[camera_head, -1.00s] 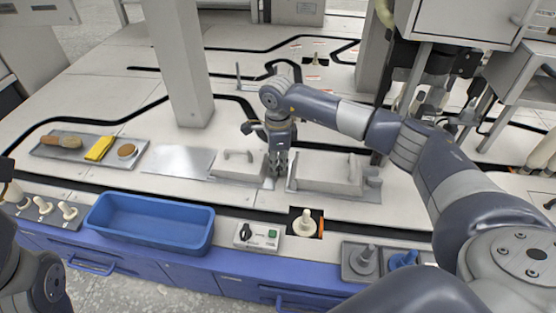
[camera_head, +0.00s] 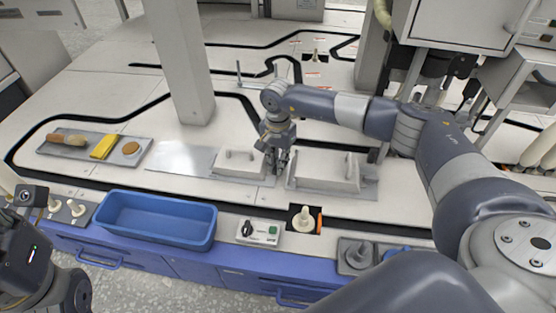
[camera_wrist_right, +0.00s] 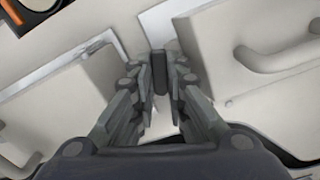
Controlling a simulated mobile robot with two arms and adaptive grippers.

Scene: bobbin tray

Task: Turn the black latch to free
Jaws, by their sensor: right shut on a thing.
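The black latch (camera_wrist_right: 160,72) is a small dark upright bar in the right wrist view, between two pale plates. My right gripper (camera_wrist_right: 159,80) is shut on it, one finger on each side. In the head view my right gripper (camera_head: 276,166) is low in the gap between two pale lidded blocks, and it hides the latch there. Part of my left arm (camera_head: 30,255) shows at the lower left. Its fingers cannot be made out.
A pale block with a handle (camera_head: 238,163) stands left of my right gripper, and a larger one (camera_head: 325,172) stands right. Nearer are a blue bin (camera_head: 155,220), a switch box (camera_head: 260,232) and a cream bobbin (camera_head: 303,218). A brush tray (camera_head: 60,150) lies left.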

